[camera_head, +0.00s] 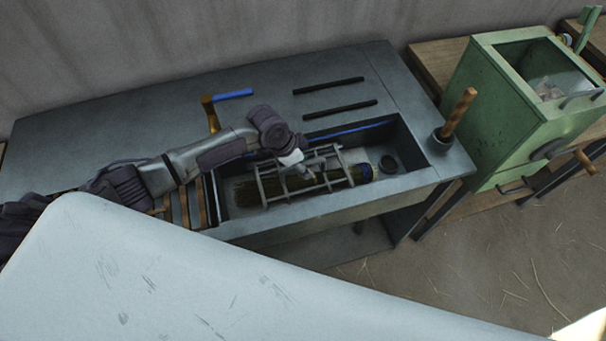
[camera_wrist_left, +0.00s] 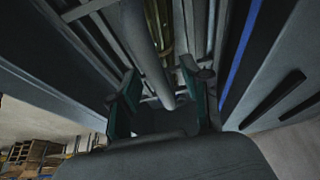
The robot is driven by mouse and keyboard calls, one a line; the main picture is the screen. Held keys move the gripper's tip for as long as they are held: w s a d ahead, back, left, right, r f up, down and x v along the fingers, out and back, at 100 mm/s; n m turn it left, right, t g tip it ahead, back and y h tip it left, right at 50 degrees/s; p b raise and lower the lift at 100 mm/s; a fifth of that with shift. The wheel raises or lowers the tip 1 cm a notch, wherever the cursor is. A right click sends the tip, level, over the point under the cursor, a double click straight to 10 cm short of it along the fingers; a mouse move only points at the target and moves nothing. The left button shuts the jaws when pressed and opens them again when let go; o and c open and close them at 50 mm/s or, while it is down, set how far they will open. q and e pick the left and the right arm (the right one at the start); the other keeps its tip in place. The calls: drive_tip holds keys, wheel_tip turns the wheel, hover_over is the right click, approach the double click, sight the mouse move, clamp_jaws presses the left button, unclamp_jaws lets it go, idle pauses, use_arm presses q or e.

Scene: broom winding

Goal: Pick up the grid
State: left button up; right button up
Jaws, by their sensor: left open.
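The grid (camera_head: 310,190), a grey frame of metal bars, lies over the sunken trough (camera_head: 415,152) in the workbench. I cannot tell if the fingers touch the bar. My right gripper is not in view.
A wooden handle stands in a dark cup (camera_head: 442,138) at the right corner. A green machine (camera_head: 500,115) stands further right. A pale panel (camera_head: 150,270) covers the front left.

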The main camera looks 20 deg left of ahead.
use_arm(q)
clamp_jaws()
drive_tip(key=shift+w+r, duration=0.1)
idle(0.4)
drive_tip(key=shift+r, duration=0.1)
